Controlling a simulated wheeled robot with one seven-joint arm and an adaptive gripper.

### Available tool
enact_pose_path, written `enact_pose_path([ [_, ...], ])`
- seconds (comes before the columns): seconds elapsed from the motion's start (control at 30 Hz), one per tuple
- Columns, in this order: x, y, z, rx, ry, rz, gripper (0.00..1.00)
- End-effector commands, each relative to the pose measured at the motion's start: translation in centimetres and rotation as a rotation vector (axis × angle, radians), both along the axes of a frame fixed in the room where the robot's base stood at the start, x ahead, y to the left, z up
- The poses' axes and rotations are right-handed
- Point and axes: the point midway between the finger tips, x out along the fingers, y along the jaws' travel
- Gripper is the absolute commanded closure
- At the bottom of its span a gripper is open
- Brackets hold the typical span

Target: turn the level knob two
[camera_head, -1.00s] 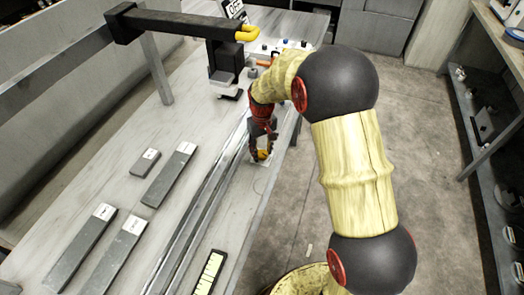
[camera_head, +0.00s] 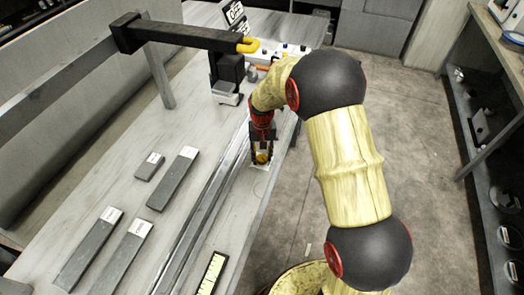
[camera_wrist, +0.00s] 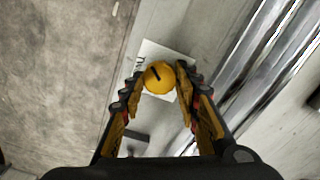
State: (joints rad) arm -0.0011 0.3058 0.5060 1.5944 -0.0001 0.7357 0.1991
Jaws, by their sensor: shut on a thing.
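The level knob (camera_wrist: 159,77) is a round yellow knob with a dark pointer line, on a white label plate (camera_wrist: 152,50) on the table. In the wrist view the pointer runs on a slant from upper left to lower right. My gripper (camera_wrist: 160,82) is shut on the knob, with one finger on each side. In the head view the knob (camera_head: 262,158) shows between the fingertips of my gripper (camera_head: 262,154), near the table's right edge. The label's writing is mostly hidden.
Metal rails (camera_head: 203,204) run along the table left of the knob. Grey bars with white labels (camera_head: 173,178) lie further left. A black arm with a yellow hook (camera_head: 190,33) crosses above the far end. Floor lies open to the right.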

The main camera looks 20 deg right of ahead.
Motion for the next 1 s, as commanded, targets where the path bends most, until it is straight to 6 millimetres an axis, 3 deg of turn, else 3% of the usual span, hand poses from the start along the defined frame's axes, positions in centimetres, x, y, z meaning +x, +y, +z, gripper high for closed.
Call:
enact_pose_path([
  [0.47,0.01,0.01,-0.05,0.000,0.000,-0.083,0.93],
  [0.5,0.01,0.01,-0.05,0.000,0.000,-0.083,0.66],
  [0.8,0.01,0.01,-0.03,0.000,0.000,-0.082,0.50],
  [1.0,0.02,0.00,-0.03,0.000,0.000,-0.081,0.50],
])
